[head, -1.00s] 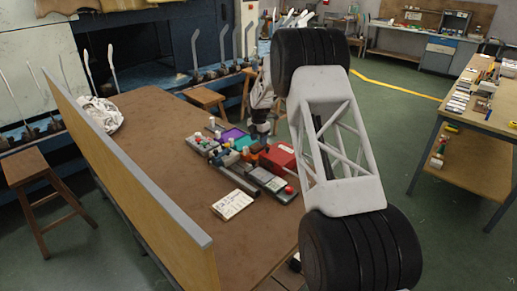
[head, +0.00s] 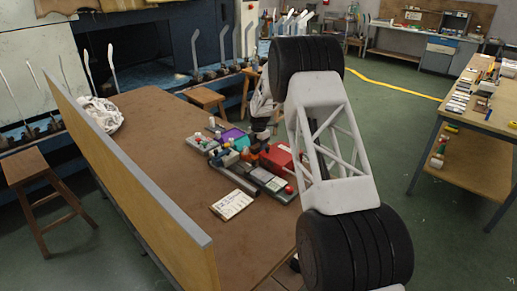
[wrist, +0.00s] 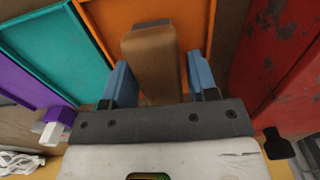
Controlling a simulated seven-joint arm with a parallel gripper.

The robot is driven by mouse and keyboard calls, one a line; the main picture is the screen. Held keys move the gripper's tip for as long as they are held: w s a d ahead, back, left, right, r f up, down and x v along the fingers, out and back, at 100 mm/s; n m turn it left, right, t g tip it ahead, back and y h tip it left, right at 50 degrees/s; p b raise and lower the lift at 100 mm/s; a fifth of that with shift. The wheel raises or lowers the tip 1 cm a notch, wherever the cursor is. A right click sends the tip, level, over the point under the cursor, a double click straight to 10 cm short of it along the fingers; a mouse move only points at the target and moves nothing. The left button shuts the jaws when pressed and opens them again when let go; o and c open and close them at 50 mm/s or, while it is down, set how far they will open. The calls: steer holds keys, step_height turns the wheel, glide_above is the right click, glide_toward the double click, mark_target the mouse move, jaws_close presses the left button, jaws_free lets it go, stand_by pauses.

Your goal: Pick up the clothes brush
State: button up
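In the wrist view, a brown, wooden-looking piece, apparently the clothes brush (wrist: 155,62), lies over an orange tray (wrist: 112,18) with its long side pointing up the picture. My gripper (wrist: 161,80) has its two blue fingers apart, one on each side of the brush. A narrow gap shows on the right; whether the left finger touches the brush is unclear. The bristles are not visible. In the head view, my gripper is low over the cluster of trays on the brown table (head: 165,170), partly hidden, and the brush cannot be made out clearly.
A teal tray (wrist: 62,45) and a purple tray (wrist: 22,80) lie left of the brush; a worn red box (wrist: 275,55) is on the right. A booklet (head: 231,205) lies in front. A wooden partition (head: 130,175) runs along the table's left side. The table's middle is clear.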

mark_target(258, 144)
steer(key=c, duration=0.7)
steer(key=shift+r, duration=0.2)
step_height(258, 144, up, 10)
steer(key=shift+f, duration=0.15)
stand_by(0.5)
steer(key=o, duration=0.3)
steer(key=shift+c, duration=0.9)
steer(key=shift+s, duration=0.1)
